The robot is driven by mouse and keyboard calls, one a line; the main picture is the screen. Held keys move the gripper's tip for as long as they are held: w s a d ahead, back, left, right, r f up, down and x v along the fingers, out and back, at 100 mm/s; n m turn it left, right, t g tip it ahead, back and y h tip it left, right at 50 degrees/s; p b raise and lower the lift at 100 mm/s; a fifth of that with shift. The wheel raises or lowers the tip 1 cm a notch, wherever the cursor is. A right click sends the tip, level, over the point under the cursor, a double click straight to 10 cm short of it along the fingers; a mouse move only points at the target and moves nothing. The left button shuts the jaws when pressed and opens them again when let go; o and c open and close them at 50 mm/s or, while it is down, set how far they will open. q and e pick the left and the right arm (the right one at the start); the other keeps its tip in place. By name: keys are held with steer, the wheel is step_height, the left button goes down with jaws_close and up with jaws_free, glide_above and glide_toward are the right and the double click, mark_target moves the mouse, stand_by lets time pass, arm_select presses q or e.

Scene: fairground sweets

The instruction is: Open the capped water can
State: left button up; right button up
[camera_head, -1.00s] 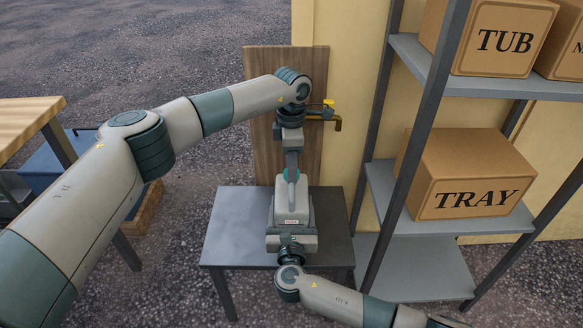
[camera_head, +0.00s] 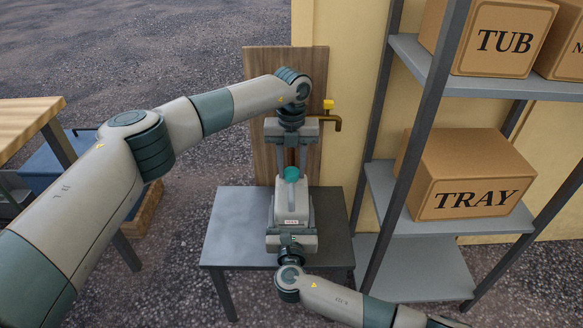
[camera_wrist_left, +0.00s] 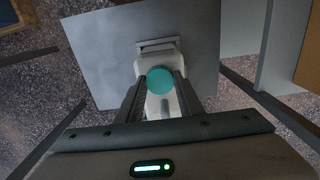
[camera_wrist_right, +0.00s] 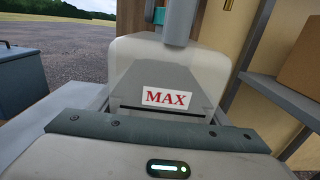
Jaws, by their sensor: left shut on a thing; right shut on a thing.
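The water can (camera_head: 291,206), pale with a red MAX label, stands upright on a small grey table (camera_head: 232,235). Its round teal cap (camera_head: 292,174) sits on top; it also shows in the left wrist view (camera_wrist_left: 160,80). My left gripper (camera_head: 292,170) comes from above and is shut on the cap, one finger on each side. My right gripper (camera_head: 291,241) is shut on the can's body from the near side. Its fingertips are hidden in the head view. The MAX face fills the middle of the right wrist view (camera_wrist_right: 165,70).
A brass tap (camera_head: 338,122) with a yellow handle sticks out from a wooden board (camera_head: 262,150) behind the table. A grey shelf rack (camera_head: 415,250) with TUB (camera_head: 500,40) and TRAY (camera_head: 470,175) boxes stands close on the right. The table's left part is bare.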

mark_target(291, 171)
arm_select(q)
steer(key=n, duration=0.7)
steer(key=shift+r, duration=0.55)
stand_by(0.4)
steer(key=shift+r, duration=0.35)
steer(key=shift+r, duration=0.25)
steer(key=shift+r, duration=2)
